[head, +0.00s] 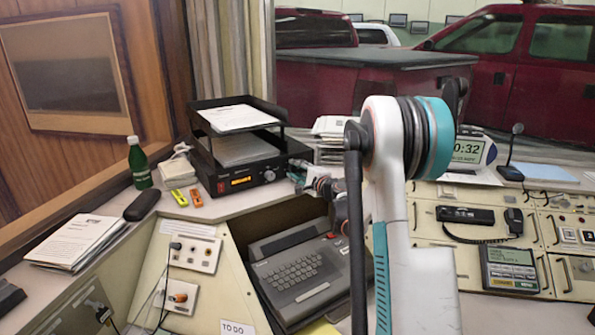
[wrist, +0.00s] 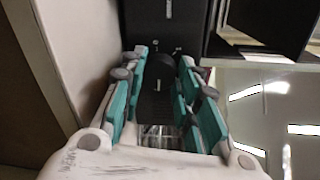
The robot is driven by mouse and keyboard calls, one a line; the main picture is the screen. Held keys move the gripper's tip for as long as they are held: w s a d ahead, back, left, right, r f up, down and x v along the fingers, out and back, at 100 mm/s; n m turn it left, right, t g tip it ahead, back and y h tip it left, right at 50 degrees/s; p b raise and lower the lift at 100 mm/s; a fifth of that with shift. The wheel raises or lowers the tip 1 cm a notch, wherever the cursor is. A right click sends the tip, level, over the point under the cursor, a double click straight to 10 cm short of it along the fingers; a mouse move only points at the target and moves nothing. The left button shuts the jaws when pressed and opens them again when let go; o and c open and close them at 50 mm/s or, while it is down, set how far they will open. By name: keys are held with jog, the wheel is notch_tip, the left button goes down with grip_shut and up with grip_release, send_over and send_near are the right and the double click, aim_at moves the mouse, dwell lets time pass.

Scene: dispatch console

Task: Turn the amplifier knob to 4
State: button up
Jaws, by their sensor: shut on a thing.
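The amplifier (head: 243,181) is a black box with a lit orange display, on the desk under a black paper tray. A small knob (head: 269,175) shows at the right of its front panel. My gripper (head: 300,180) is at the panel's right end. In the wrist view, my gripper (wrist: 161,68) has its teal-padded fingers on both sides of a dark round knob (wrist: 160,74), shut on it. A pale mark shows on or by the knob. The scale marks are too small to read, so the setting cannot be told.
The black paper tray (head: 196,128) stands over the amplifier. A green bottle (head: 139,160) and two bright markers (head: 180,197) are to its left. A keyboard terminal (head: 298,275) sits below in a recess. A clock (head: 468,151) and desk microphone (head: 511,160) are at right.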

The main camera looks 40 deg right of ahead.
jog(key=shift+m, duration=0.6)
jog(key=o, duration=1.1)
